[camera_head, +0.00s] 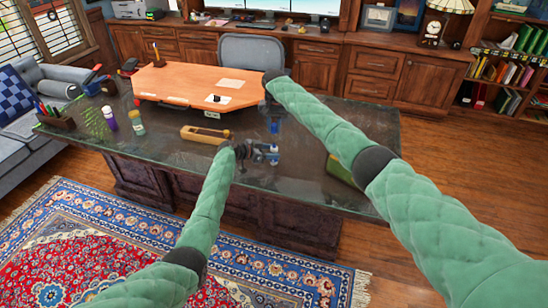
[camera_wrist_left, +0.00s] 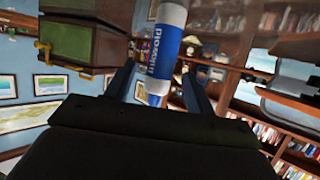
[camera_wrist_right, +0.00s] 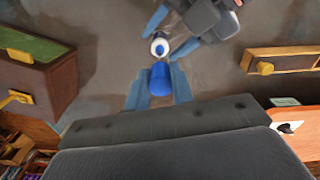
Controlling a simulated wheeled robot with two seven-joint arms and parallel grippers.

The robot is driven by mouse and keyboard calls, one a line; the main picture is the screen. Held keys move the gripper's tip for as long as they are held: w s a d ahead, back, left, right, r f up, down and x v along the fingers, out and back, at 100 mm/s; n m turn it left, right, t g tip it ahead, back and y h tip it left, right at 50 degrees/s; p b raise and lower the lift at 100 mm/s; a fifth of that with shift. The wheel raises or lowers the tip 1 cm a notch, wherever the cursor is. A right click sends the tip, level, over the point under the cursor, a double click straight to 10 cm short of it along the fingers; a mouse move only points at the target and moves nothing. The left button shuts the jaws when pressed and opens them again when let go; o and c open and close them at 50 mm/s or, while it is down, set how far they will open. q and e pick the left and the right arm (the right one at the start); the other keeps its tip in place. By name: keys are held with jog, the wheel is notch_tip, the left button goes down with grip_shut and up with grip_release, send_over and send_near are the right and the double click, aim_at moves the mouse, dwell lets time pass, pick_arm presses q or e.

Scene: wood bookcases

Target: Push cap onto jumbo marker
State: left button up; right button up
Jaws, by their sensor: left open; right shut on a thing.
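In the right wrist view, my right gripper (camera_wrist_right: 161,88) is shut on a blue cap (camera_wrist_right: 160,78). In the left wrist view, the marker (camera_wrist_left: 166,45), white with a blue label, lies between the two spread fingers of my left gripper (camera_wrist_left: 158,85). Whether either finger touches it is unclear. In the head view, both grippers are over the glass desk, the left (camera_head: 270,155) below the right (camera_head: 273,124).
The glass desk (camera_head: 310,150) holds a wooden tray-like piece (camera_head: 205,134), a green box (camera_head: 340,172), small bottles (camera_head: 136,122) and a pen holder (camera_head: 55,120) at left. A grey chair (camera_head: 252,52) stands beyond.

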pick_arm(q)
jog(key=shift+x, duration=1)
grip_shut()
pick_arm(e)
jog(key=shift+f, duration=2.45)
